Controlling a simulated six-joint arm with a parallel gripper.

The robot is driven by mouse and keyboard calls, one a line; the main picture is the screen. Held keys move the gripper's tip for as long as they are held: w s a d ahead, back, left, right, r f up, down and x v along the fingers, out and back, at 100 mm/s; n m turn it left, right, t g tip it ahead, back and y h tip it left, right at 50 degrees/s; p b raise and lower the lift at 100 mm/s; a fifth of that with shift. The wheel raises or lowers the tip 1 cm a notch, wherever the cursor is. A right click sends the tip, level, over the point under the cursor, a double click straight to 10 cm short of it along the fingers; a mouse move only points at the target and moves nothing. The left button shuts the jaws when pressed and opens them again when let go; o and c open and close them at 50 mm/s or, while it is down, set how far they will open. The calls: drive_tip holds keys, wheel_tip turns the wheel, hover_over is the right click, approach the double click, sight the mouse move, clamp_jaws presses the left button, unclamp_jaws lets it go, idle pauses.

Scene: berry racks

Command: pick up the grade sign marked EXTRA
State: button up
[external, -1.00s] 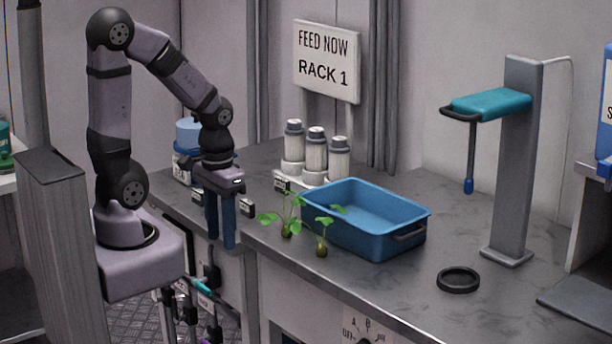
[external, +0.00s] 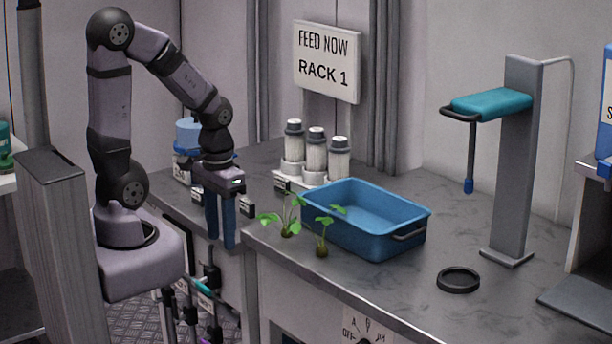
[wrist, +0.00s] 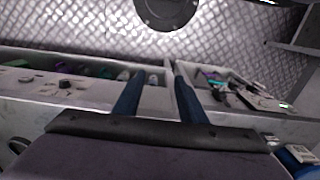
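No sign that I can read as EXTRA shows in either view. Small dark tags with lettering too small to read stand near my gripper: one to its left (external: 197,195), one to its right (external: 247,208) and one by the white bottles (external: 282,187). My gripper (external: 220,243) points down at the counter's left part, its two blue fingers apart with nothing seen between them. In the wrist view my gripper (wrist: 160,76) also shows spread fingers, above long trays or drawers whose contents are dim and blurred.
A blue tub (external: 365,236) stands on the counter, with small green seedlings (external: 288,226) in front of it. White bottles (external: 316,155) stand behind. A black ring (external: 458,280) and a grey post (external: 511,170) are on the right. The counter's front right is mostly clear.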

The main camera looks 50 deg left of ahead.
drive_tip(key=o, duration=0.6)
drive_tip(key=shift+r, duration=0.1)
